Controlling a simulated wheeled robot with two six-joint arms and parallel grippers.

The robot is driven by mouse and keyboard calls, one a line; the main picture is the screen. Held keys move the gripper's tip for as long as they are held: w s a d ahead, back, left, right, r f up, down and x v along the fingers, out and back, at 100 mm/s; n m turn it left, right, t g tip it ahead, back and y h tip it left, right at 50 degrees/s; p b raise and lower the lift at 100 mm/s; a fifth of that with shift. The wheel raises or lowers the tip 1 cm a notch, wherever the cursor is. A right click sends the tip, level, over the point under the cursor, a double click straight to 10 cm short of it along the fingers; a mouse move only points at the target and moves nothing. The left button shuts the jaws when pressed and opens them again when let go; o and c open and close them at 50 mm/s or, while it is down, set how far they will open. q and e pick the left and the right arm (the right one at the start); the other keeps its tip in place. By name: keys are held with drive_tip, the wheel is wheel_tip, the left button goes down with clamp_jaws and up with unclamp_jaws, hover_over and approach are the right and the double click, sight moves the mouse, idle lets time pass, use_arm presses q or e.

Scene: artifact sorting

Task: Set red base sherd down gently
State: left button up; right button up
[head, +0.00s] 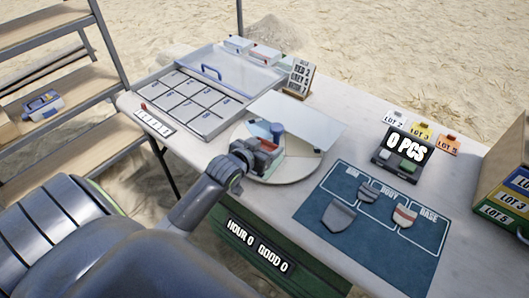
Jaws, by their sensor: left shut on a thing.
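My left gripper (262,152) is shut on a small grey piece with a red patch (270,144), over the round pale turntable (287,176). The jaws hide much of the piece, and I cannot tell whether it touches the turntable. A blue knob (277,128) and white panels (300,122) stand just behind it. On the blue mat (385,252), marked RIM, BODY and BASE, lie a large grey sherd (338,216), a small grey sherd (368,190) and a sherd with a red band (404,215). My right gripper is out of view.
A compartment tray (190,98) with a blue handle is at the back left. Lot bins (510,190) stand at the right edge. Shelves (60,95) are at the left.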

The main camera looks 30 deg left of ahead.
use_arm(q)
drive_tip(key=shift+f, duration=1.15)
drive_tip(key=shift+f, duration=0.1)
drive_tip(key=o, duration=1)
drive_tip(key=shift+r, duration=0.2)
drive_tip(key=v, duration=1.2)
